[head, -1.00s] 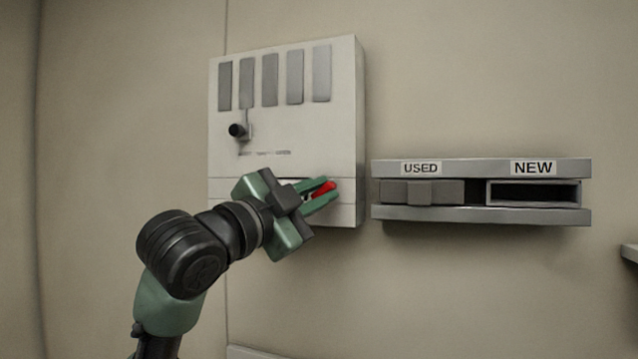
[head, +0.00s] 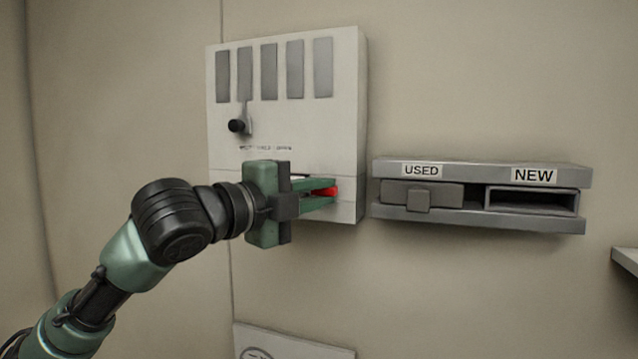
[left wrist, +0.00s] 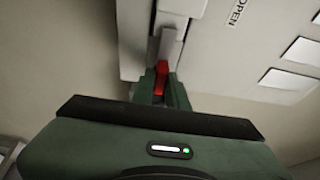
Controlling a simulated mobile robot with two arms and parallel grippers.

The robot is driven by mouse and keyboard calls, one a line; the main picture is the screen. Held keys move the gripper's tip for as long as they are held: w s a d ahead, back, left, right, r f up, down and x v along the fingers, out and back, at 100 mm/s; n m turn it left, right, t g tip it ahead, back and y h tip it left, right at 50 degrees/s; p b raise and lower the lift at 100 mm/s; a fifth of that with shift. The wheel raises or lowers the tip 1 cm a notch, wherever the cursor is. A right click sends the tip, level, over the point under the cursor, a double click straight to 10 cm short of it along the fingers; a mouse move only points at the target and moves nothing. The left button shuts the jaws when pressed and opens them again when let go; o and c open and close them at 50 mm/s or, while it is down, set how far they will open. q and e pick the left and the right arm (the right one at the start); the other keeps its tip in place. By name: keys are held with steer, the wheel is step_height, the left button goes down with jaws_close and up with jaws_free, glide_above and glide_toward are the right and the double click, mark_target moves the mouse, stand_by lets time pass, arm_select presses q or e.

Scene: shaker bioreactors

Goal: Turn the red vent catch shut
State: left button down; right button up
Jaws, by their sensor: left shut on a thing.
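The red vent catch (head: 327,192) is at the lower right of the white wall panel (head: 285,115) in the head view. My left gripper (head: 322,193) lies level in front of it, coming in from the left, with its fingers shut on the catch. In the left wrist view the red catch (left wrist: 161,78) sits between the two green fingers (left wrist: 163,92), with a grey bar beyond it. The fingers hide part of the catch. My right gripper is not in any frame.
A black knob (head: 238,126) sticks out from the panel above my gripper. To the right is a grey wall holder (head: 480,222) with slots labelled USED and NEW. A ledge (head: 627,262) shows at the far right edge. The wall below the holder is clear.

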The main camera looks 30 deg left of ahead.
arm_select(q)
steer(key=shift+f, duration=0.15)
steer(key=c, duration=1.4)
jaws_free()
steer(key=shift+c, duration=0.2)
steer(key=shift+d, duration=0.1)
steer(key=shift+s, duration=0.1)
steer(key=shift+s+b, duration=0.4)
steer(key=shift+b, duration=0.05)
steer(key=s+a+b, duration=0.1)
steer(key=s+b, duration=0.2)
steer(key=s, duration=0.3)
steer(key=shift+s+b, duration=0.35)
steer(key=shift+a, duration=0.1)
